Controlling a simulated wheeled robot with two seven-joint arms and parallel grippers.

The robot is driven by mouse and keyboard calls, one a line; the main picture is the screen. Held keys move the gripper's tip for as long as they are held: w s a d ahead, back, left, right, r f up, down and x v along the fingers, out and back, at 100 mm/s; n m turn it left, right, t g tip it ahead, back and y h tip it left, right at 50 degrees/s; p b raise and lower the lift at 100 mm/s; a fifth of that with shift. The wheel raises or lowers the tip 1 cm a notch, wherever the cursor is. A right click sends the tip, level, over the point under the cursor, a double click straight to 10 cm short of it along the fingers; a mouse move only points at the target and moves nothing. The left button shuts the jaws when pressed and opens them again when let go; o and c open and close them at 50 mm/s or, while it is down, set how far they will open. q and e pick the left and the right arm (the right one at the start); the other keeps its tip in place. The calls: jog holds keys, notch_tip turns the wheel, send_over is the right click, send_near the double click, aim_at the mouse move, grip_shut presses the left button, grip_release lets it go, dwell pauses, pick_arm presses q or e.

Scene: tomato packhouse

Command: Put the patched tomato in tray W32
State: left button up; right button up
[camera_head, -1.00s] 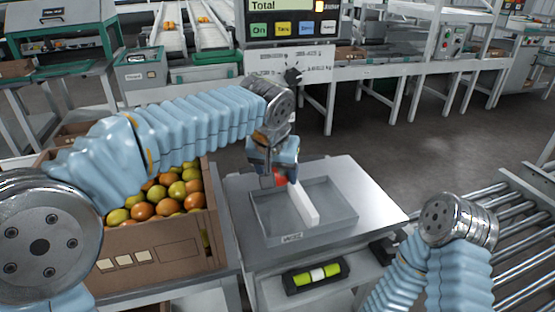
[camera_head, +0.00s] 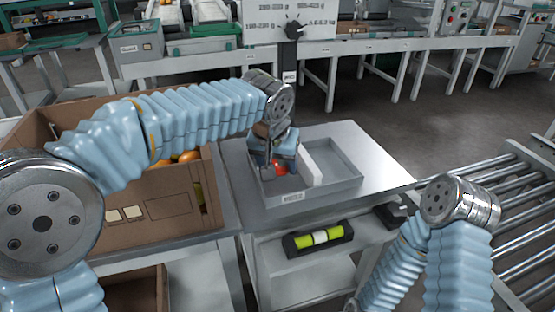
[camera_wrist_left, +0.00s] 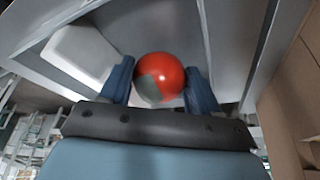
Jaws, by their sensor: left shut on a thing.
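A red tomato with a grey patch (camera_wrist_left: 160,78) sits between the two fingers of my left gripper (camera_wrist_left: 160,88) in the left wrist view. In the head view my left gripper (camera_head: 277,170) is shut on the tomato (camera_head: 281,168), low in the left part of the grey tray (camera_head: 340,190). The tray's front label (camera_head: 292,197) is too small to read surely. A white divider (camera_head: 311,163) stands in the tray, right of the gripper. Whether the tomato touches the tray floor cannot be told. My right gripper is out of view.
The tray lies on a metal scale table (camera_head: 370,145). A cardboard box (camera_head: 185,205) with orange fruit stands to the left. A green-and-white level-like object (camera_head: 318,240) is on the shelf below. A roller conveyor (camera_head: 500,220) runs at the right.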

pick_arm(q)
jog(key=shift+f+b, duration=0.35)
jog(key=shift+f, duration=0.15)
dwell(0.8)
jog(key=o, duration=0.8)
jog(key=shift+c, duration=1.4)
notch_tip(320, 180, up, 3)
jog(key=p, duration=0.2)
jog(key=shift+r+p, duration=0.1)
jog(key=shift+p, duration=0.3)
notch_tip(320, 180, up, 4)
jog(key=p, duration=0.3)
